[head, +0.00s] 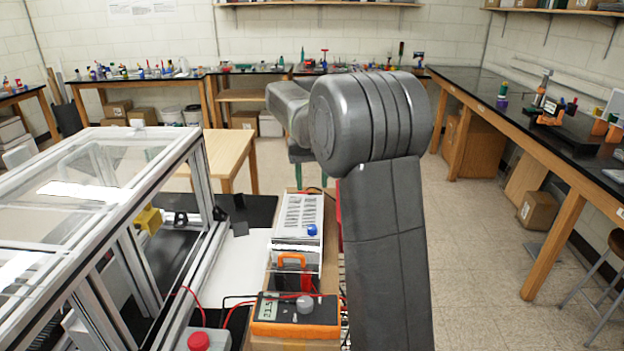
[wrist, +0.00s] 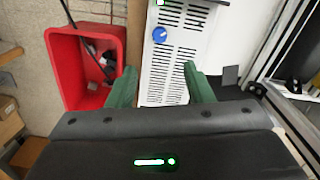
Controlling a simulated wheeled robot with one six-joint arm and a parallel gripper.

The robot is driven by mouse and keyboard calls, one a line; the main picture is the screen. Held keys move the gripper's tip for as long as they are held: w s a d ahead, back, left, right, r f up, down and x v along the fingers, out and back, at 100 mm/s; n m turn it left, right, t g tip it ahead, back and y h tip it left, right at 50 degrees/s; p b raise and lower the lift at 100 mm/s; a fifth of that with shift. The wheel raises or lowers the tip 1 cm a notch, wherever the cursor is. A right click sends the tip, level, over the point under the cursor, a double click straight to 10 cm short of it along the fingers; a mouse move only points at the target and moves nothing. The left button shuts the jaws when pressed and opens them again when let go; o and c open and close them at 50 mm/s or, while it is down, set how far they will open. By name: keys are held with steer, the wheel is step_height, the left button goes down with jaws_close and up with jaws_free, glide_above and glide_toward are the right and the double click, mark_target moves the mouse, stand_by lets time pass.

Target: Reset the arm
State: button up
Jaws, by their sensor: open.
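My gripper (wrist: 162,88) shows in the wrist view with two green fingers spread wide apart. It is open, and nothing is between the fingertips. The fingers point at a white slotted power unit with a blue knob (wrist: 180,75), which lies beyond them. In the head view my grey arm rises on the right of the centre and bends to the left at the top.
An extrusion frame with clear panels (head: 100,180) stands at left. An orange multimeter (head: 295,315) and the white power unit (head: 298,225) sit on the bench beside it. A red bin (wrist: 75,70) shows in the wrist view.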

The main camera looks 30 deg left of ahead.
mark_target(312, 227)
steer(key=shift+f, duration=0.15)
stand_by(0.4)
step_height(312, 227, down, 14)
steer(key=shift+r+p, duration=0.2)
steer(key=shift+p, duration=0.45)
